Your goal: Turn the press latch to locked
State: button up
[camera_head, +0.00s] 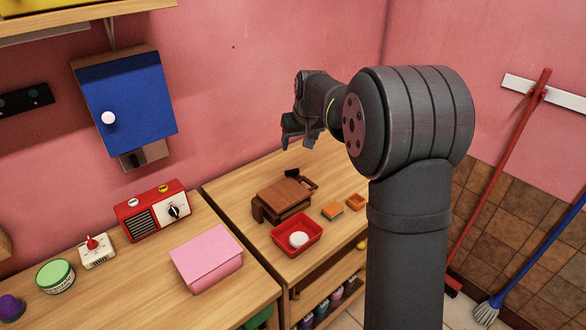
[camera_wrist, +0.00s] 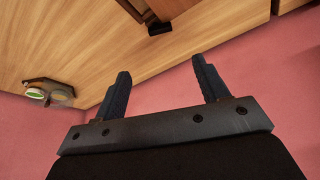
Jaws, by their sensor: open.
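A brown wooden press (camera_head: 284,200) sits on the right-hand wooden table, near the wall. A dark bar (camera_head: 300,179) shows at its back right; I cannot tell whether this is the latch, or how the latch is turned. My gripper (camera_head: 299,143) is open and empty, above and behind the press, in front of the pink wall. In the wrist view my gripper (camera_wrist: 162,68) shows two dark fingers apart with nothing between them. Part of a brown object with a black end (camera_wrist: 159,29) shows at the top edge there, apart from the fingers.
A red radio (camera_head: 152,211) and pink box (camera_head: 206,258) stand on the left table. A blue cabinet (camera_head: 128,103) hangs on the wall.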

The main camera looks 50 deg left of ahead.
aim_at(292, 170)
jog(key=x, duration=1.5)
jog(key=shift+f, duration=0.25)
jog(key=c, duration=1)
